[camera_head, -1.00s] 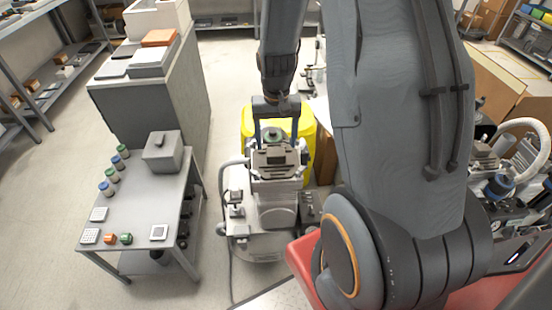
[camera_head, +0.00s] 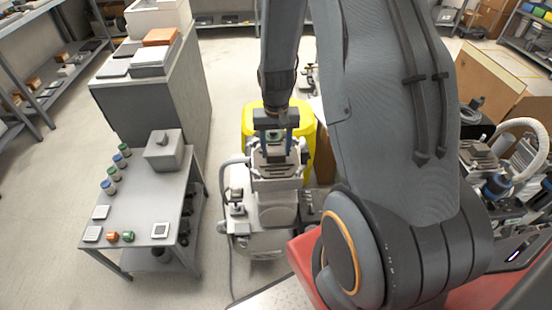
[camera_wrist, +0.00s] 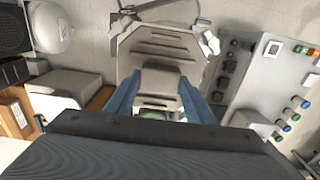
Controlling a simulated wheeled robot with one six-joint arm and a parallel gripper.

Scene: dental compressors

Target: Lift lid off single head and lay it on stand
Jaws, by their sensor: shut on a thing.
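The single-head compressor (camera_head: 277,208) stands on the floor at the middle of the head view. Its grey slotted lid (camera_head: 274,160) is at the top of the head and also fills the upper middle of the wrist view (camera_wrist: 160,45). My gripper (camera_head: 275,148) points down over the lid. In the wrist view its two blue fingers (camera_wrist: 154,92) are shut on the lid's raised grey block. The lid looks level on the head; I cannot tell whether there is a gap. A grey table (camera_head: 134,215), perhaps the stand, is at the left.
The table carries several coloured jars (camera_head: 113,172), small square pieces (camera_head: 160,231) and a grey box (camera_head: 164,152). A yellow bin (camera_head: 247,118) stands behind the compressor. A taller grey cabinet (camera_head: 175,95) stands behind the table. More machinery (camera_head: 500,180) is at the right.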

